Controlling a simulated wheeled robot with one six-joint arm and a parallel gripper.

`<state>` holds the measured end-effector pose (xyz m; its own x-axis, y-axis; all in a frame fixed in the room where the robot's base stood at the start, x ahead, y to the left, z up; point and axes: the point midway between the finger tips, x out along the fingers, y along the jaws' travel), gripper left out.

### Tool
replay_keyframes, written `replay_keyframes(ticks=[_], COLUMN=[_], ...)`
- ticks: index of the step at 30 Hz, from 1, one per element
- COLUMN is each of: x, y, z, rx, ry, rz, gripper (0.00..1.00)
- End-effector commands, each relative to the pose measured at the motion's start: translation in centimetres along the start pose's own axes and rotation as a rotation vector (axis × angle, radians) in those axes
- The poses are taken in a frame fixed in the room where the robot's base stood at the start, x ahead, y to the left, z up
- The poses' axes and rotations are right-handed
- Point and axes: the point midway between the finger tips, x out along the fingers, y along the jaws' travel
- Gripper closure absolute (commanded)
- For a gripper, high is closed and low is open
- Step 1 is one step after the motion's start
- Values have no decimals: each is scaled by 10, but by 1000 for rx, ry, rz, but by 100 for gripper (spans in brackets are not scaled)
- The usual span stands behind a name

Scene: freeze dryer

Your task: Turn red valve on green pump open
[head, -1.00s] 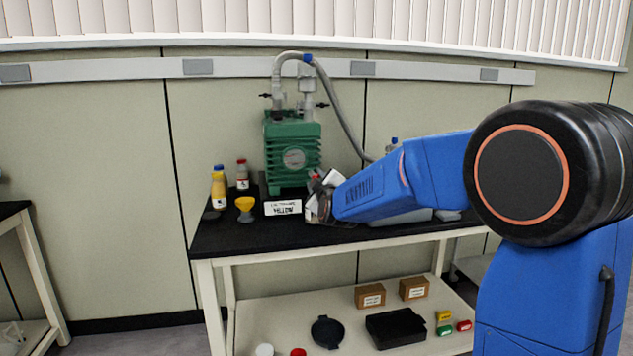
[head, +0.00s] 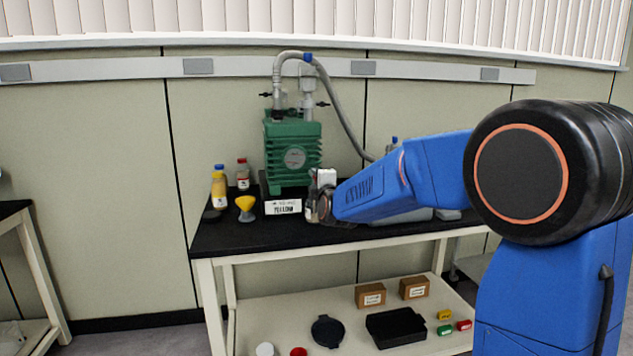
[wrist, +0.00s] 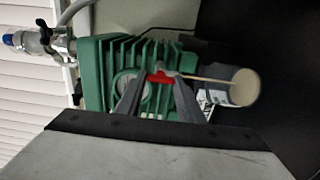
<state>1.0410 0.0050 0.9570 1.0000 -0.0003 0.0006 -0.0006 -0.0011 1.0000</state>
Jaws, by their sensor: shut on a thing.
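The green pump (head: 290,152) stands at the back of the black bench top, with a round gauge on its front and a grey hose from its top. It also shows turned on its side in the wrist view (wrist: 95,70). The red valve (wrist: 158,79) is a small red piece between the fingertips of my gripper (wrist: 157,80) in the wrist view. My gripper is shut on it. In the head view my gripper (head: 322,190) is at the pump's lower right front, and the red valve is hidden there.
A pale cylindrical container (wrist: 242,87) is close beside my gripper. Boxes (head: 370,295) and a black tray (head: 395,329) lie on the lower shelf.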

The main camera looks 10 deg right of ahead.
Motion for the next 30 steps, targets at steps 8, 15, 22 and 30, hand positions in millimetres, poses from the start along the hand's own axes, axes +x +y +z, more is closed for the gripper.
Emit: replay_keyframes(ticks=[8,15,22,30], x=[0,0,0,-6], y=[-2,-2,-1,0], z=[-1,-1,0,0], rx=[-18,-17,-16,-16], ry=[1,1,1,1], rz=[-3,-4,-2,-1], gripper=[88,88,47,47])
